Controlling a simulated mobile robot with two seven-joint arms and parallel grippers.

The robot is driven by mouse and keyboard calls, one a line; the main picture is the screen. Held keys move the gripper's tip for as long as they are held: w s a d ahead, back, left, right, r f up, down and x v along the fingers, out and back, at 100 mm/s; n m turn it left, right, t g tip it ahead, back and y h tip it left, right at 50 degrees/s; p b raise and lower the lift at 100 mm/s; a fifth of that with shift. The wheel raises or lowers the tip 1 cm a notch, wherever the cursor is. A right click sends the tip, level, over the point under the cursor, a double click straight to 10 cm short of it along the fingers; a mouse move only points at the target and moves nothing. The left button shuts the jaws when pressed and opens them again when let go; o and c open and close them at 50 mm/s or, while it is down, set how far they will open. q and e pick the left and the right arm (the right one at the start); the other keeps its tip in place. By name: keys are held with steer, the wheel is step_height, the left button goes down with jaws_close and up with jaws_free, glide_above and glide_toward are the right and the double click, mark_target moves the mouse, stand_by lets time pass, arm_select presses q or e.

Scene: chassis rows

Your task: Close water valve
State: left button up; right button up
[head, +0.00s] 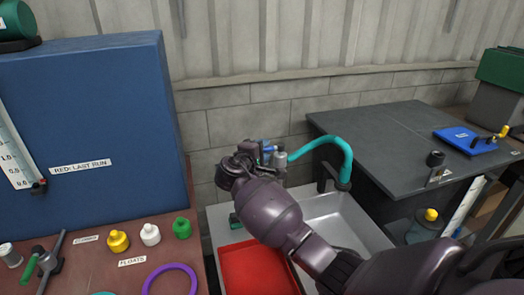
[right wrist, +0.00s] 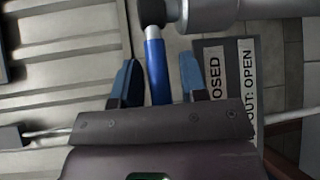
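The water valve's blue lever (right wrist: 157,66) shows in the right wrist view, with a dark joint at its top beside a grey metal body (right wrist: 222,10). In the head view the grey valve body (head: 281,157) is above the sink, with the blue lever (head: 268,149) partly hidden by my right gripper (head: 258,152). My right gripper also shows in the right wrist view (right wrist: 158,68). Its two blue-tipped fingers are open, one on each side of the lever, with gaps visible. The lever's near end is hidden by the gripper body. My left gripper is not in view.
A label reading "OSED" and "OUT: OPEN" (right wrist: 230,75) is beside the valve. A blue panel (head: 90,130) stands left; a dark bench (head: 390,140) is right.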

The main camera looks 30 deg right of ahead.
steer(key=shift+o, duration=0.2)
steer(key=shift+a, duration=0.1)
steer(key=v, duration=1)
steer(key=shift+s+a, duration=0.2)
steer(key=shift+a, duration=0.05)
